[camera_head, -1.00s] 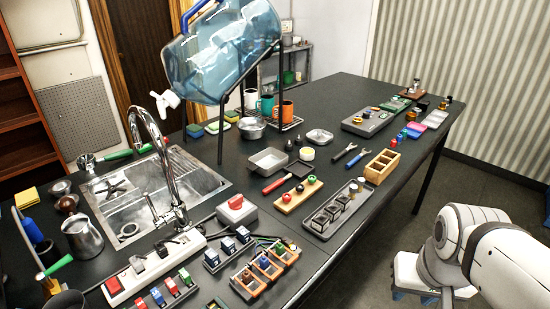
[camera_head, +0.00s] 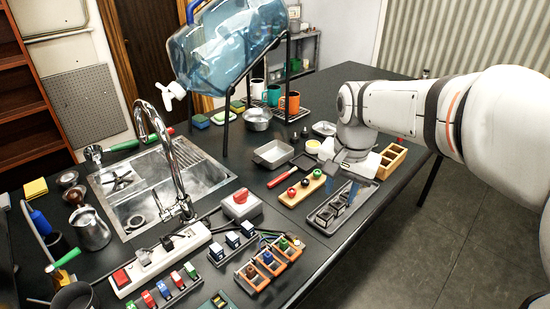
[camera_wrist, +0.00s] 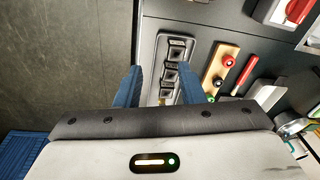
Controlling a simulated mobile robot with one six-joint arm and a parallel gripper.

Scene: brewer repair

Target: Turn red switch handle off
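The red switch handle (camera_head: 241,196) sits on top of a grey box (camera_head: 241,208) on the dark table, right of the sink, in the head view. In the wrist view the red handle (camera_wrist: 298,8) is at the top right corner, partly cut off by the frame edge. My gripper (camera_wrist: 158,84) shows two blue fingers apart with nothing held between them. It is over the table's near right part, above the dark tray with square holders, well to the right of the switch box in the head view. Its fingertips are hard to make out in the head view.
The tall faucet (camera_head: 165,150) and a water jug (camera_head: 225,45) rise behind.

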